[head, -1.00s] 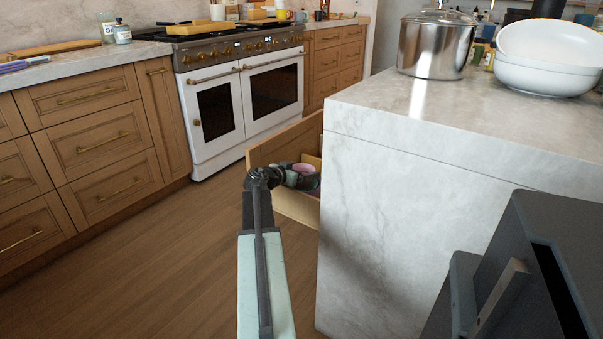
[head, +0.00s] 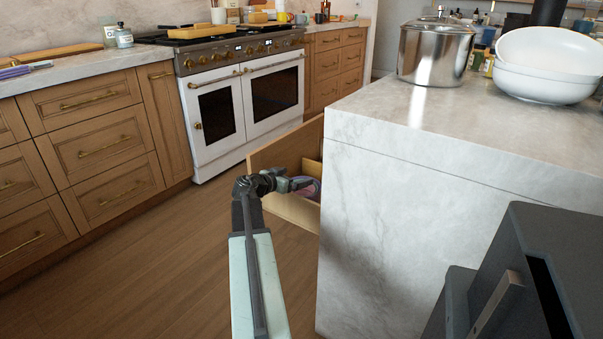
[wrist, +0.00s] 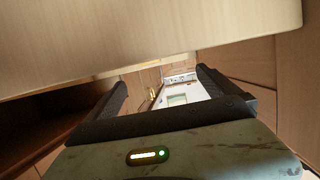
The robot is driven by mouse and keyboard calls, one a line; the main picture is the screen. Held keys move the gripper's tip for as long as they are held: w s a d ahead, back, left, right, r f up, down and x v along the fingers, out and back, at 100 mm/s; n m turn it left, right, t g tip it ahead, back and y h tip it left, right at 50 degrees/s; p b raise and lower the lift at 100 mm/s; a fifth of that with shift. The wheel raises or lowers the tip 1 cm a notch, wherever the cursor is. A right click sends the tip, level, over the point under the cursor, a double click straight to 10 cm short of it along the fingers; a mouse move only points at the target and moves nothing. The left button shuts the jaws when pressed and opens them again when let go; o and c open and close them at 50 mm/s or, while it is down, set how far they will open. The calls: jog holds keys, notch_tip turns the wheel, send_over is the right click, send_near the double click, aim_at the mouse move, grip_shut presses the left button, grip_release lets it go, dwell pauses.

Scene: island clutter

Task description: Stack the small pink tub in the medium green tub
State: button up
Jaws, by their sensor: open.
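I cannot make out a green tub in either view. My gripper (head: 304,183) reaches over the drawer, close to the pinkish-purple thing. In the wrist view my gripper (wrist: 162,82) is open, with nothing held between its two dark fingers. No tub shows in the wrist view.
The marble island (head: 400,220) stands just right of the drawer. A steel pot (head: 433,52) and white bowls (head: 545,82) stand on it. A white stove (head: 240,110) and wooden cabinets (head: 90,140) line the far side. The wooden floor (head: 150,240) between is clear. A pale wood panel (wrist: 150,40) crosses the wrist view.

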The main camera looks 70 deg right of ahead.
jog(key=p+v, duration=0.1)
jog(key=v, duration=0.5)
jog(key=shift+a, duration=0.4)
jog(key=shift+w, duration=0.1)
jog(key=w+a+f+n+t+y, duration=0.2)
jog(key=w+a+f+n, duration=0.15)
jog(key=w+a, duration=0.55)
jog(key=w+a+f+n+t+y, duration=0.15)
jog(key=w+a+f+n, duration=0.35)
jog(key=a, duration=0.7)
jog(key=w+a+f+n+t+y, duration=0.2)
jog(key=w+a+f+y, duration=0.1)
jog(key=w+a, duration=0.65)
jog(key=a+f+n+y, duration=0.2)
jog(key=a+n, duration=0.3)
jog(key=a, duration=1.4)
jog(key=a+f+n+y, duration=0.3)
jog(key=a+n+y, duration=0.2)
jog(key=a, duration=1.4)
jog(key=shift+s+n+g, duration=0.3)
jog(key=shift+n+g, duration=0.15)
jog(key=shift+n, duration=0.1)
